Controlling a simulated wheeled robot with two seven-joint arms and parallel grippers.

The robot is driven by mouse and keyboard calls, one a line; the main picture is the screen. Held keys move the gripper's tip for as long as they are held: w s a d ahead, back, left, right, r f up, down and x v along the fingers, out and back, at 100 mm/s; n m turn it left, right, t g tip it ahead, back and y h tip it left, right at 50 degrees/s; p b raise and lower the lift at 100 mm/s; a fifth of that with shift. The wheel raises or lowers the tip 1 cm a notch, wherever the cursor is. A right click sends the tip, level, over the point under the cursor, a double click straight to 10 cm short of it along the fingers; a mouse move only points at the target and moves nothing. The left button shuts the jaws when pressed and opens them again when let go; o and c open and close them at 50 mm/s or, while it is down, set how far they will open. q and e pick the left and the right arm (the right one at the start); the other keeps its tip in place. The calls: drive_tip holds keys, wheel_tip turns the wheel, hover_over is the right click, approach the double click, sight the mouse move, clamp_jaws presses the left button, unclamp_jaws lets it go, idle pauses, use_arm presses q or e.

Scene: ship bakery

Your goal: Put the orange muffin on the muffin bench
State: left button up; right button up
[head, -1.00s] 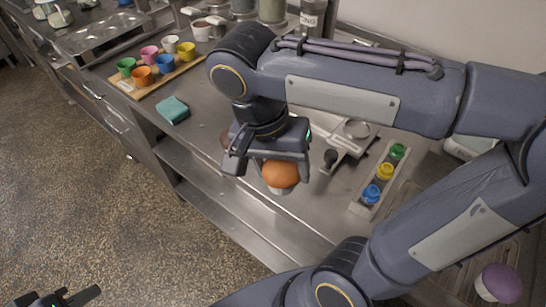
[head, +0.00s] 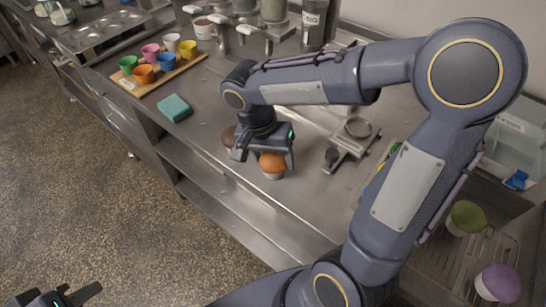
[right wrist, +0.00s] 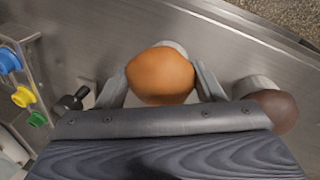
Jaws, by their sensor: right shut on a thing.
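The orange muffin (head: 272,162), in a pale cup, is between the fingers of my right gripper (head: 265,160), near the front edge of the steel bench (head: 310,205). It looks upright and low over the bench top; I cannot tell whether its base touches. In the right wrist view the orange muffin (right wrist: 160,75) sits between the two fingers of the gripper (right wrist: 162,85). A brown muffin (head: 229,137) stands on the bench beside the gripper, and also shows in the right wrist view (right wrist: 272,110). My left gripper (head: 65,296) is at the lower left, partly cut off, over the floor.
A teal sponge (head: 174,108) and a board (head: 185,75) of coloured cups lie further left. A metal scale-like device (head: 350,145) stands right of the gripper. Green (head: 466,217) and purple (head: 498,283) muffins are on a rack at the right. Bench space around the sponge is clear.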

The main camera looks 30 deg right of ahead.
drive_tip(key=shift+f, duration=0.1)
drive_tip(key=shift+f, duration=0.15)
drive_tip(key=o, duration=0.8)
drive_tip(key=shift+c, duration=0.2)
